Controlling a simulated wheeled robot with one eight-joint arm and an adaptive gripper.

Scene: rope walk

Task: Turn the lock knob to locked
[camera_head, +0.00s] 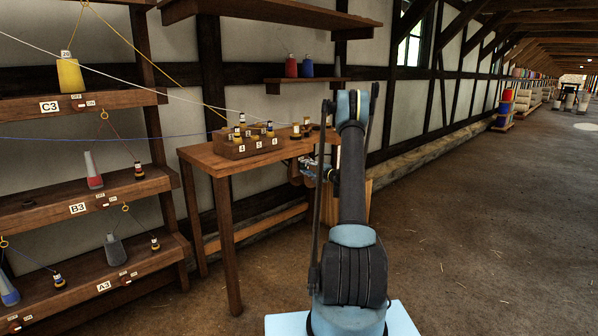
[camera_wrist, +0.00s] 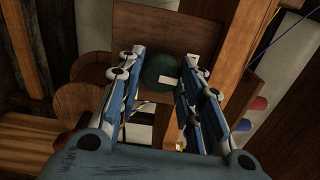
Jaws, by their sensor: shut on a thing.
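In the wrist view a dark green round knob (camera_wrist: 158,70) with a small white mark (camera_wrist: 167,83) sits on a brown wooden panel (camera_wrist: 153,35). I take it as the lock knob. My gripper (camera_wrist: 164,60) has one blue-and-white finger on each side of it and is shut on it. In the head view my gripper (camera_head: 312,168) is at the right end of the wooden workbench, below its top. The knob cannot be made out there. I cannot tell from its white mark whether it stands at locked.
The workbench (camera_head: 207,158) carries a wooden box (camera_head: 228,151) with several small spools. Shelves with cones, spools and switches stand on the left, one labelled C3 (camera_head: 49,106). Cords cross above the bench. Open floor (camera_head: 480,230) lies to the right.

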